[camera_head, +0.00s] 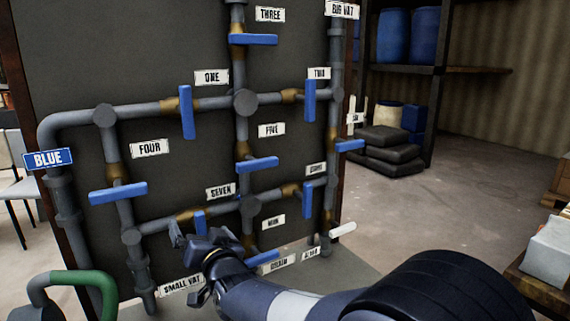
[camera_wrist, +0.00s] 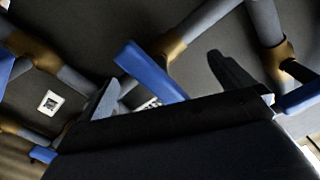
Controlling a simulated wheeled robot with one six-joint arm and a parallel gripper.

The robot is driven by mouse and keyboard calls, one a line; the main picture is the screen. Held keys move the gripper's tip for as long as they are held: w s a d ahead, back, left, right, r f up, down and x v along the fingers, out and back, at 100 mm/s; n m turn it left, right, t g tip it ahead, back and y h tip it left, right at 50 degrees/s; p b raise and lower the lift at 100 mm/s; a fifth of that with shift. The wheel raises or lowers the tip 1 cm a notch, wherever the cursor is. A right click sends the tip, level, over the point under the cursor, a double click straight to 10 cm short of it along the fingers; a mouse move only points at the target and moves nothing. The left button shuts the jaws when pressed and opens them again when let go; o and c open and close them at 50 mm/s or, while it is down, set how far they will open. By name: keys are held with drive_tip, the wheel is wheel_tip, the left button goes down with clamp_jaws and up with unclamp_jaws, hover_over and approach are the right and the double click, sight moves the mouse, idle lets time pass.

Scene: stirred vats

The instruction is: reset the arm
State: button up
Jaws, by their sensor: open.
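My arm reaches in from the lower right in the head view. My gripper (camera_head: 205,238) is open in front of the lower part of the pipe panel (camera_head: 180,60), by the blue valve handle near the SEVEN label (camera_head: 200,222). In the wrist view my gripper (camera_wrist: 165,85) shows its two dark fingers spread apart. A blue handle (camera_wrist: 150,72) appears between them, with a gap on each side. I cannot tell how far in front of the handle the fingers are. The gripper holds nothing that I can see.
Grey pipes carry several blue handles, including ONE (camera_head: 187,112), FOUR (camera_head: 118,193) and FIVE (camera_head: 257,164). A green curved pipe (camera_head: 85,278) stands at lower left. Shelving with blue barrels (camera_head: 424,35) and stacked dark sacks (camera_head: 390,150) stand behind. Open floor (camera_head: 450,205) lies right of the panel.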

drive_tip(key=shift+n+p, duration=1.6)
drive_tip(key=shift+p, duration=0.5)
drive_tip(key=shift+f, duration=0.1)
